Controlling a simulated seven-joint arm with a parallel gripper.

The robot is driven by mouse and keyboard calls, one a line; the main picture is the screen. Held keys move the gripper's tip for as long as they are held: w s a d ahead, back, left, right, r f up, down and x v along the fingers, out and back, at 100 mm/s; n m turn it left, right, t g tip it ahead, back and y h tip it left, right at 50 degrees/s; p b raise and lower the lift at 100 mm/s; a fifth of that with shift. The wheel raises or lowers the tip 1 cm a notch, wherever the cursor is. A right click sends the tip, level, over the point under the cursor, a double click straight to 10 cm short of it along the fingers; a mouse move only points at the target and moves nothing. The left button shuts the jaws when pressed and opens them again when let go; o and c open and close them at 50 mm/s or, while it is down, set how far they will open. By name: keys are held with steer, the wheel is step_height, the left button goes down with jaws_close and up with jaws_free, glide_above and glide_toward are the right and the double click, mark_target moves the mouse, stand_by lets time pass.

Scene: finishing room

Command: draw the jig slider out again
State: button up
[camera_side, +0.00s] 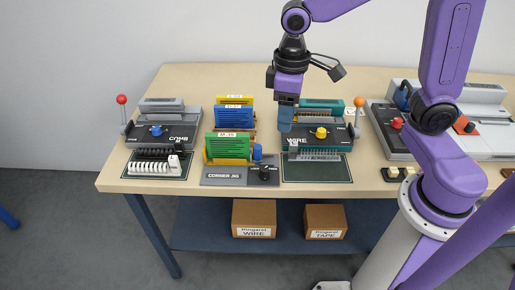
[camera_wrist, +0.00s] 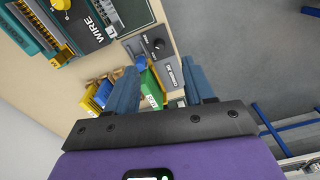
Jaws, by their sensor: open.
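The corner jig (camera_side: 222,180) is a grey block at the front of the table. It holds an upright green stack of sheets (camera_side: 228,147). A blue piece (camera_side: 257,151), which looks like the jig slider, stands at the right end of the stack, behind a black knob (camera_side: 264,173). In the wrist view the blue piece (camera_wrist: 140,62) shows beside the stack, partly hidden by a finger. My gripper (camera_side: 286,118) is open and empty, its blue fingers pointing down, above and right of the jig, by the left end of the WIRE machine. The wrist view shows the two fingers apart (camera_wrist: 162,82).
The teal WIRE machine (camera_side: 330,140) stands right of the jig, close to my gripper. The grey COMB machine (camera_side: 165,120) with a red-tipped lever is at left. Yellow and blue sheet stacks (camera_side: 235,114) stand behind the jig. Another grey machine (camera_side: 390,140) is at right.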

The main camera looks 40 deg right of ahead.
mark_target(258, 146)
steer(key=w+d+f+m, duration=0.1)
steer(key=w+f+m, duration=0.15)
steer(key=w, duration=0.75)
steer(key=shift+m, duration=0.35)
step_height(258, 146, down, 16)
steer(key=shift+d+f, duration=0.1)
steer(key=shift+f, duration=0.05)
